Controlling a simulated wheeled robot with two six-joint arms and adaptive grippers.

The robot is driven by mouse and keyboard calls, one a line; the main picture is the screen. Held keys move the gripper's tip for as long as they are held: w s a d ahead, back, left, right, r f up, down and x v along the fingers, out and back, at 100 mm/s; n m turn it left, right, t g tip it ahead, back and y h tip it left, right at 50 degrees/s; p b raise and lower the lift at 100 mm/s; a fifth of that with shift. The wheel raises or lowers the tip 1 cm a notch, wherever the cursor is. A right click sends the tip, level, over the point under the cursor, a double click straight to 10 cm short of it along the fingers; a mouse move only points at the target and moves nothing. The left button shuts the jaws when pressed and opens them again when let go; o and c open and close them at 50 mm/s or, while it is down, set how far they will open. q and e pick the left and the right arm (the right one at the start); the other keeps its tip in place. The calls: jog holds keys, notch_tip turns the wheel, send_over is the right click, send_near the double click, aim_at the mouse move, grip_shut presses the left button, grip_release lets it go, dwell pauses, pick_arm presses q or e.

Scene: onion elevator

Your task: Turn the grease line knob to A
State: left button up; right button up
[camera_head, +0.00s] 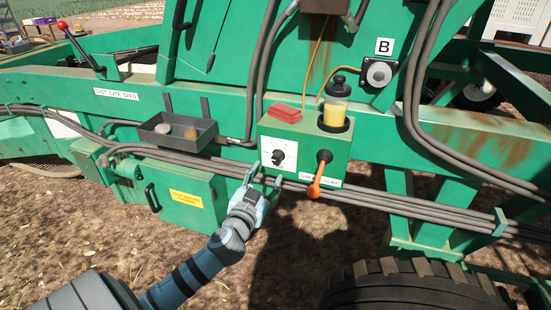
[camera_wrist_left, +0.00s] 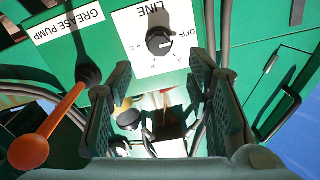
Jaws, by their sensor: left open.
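The grease line knob (camera_head: 278,157) is a small black dial on a white plate on the green pump box (camera_head: 305,135). The wrist view shows the knob (camera_wrist_left: 159,41) upside down, with LINE, OFF and letter marks around it. A white pointer mark shows on the knob, but I cannot tell for sure which mark it points to. My left gripper (camera_head: 265,178) is just below the knob in the head view, open and empty. In the wrist view its fingers (camera_wrist_left: 160,75) stand apart on either side, with the knob beyond them. My right gripper is out of view.
An orange-handled grease pump lever (camera_head: 316,178) is right of the knob, close to the gripper. A yellow bottle (camera_head: 335,106) and red cloth (camera_head: 285,112) sit on the box. Cables (camera_head: 380,203) run below it. A grey tray (camera_head: 178,133) is to the left.

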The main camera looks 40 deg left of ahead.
aim_at(276, 161)
pick_arm(q)
jog(key=x, duration=0.8)
jog(key=shift+w+p, duration=0.25)
jog(key=shift+p, duration=0.1)
jog(key=shift+a, duration=0.1)
jog(key=shift+f, duration=0.1)
grip_shut()
jog(key=shift+m, duration=0.4)
jog(key=m, duration=0.4)
jog(key=shift+m+p, duration=0.3)
jog(key=shift+p, duration=0.05)
jog(key=m+p, duration=0.1)
jog(key=m, duration=0.5)
jog(key=shift+f, duration=0.1)
jog(key=shift+m, duration=0.3)
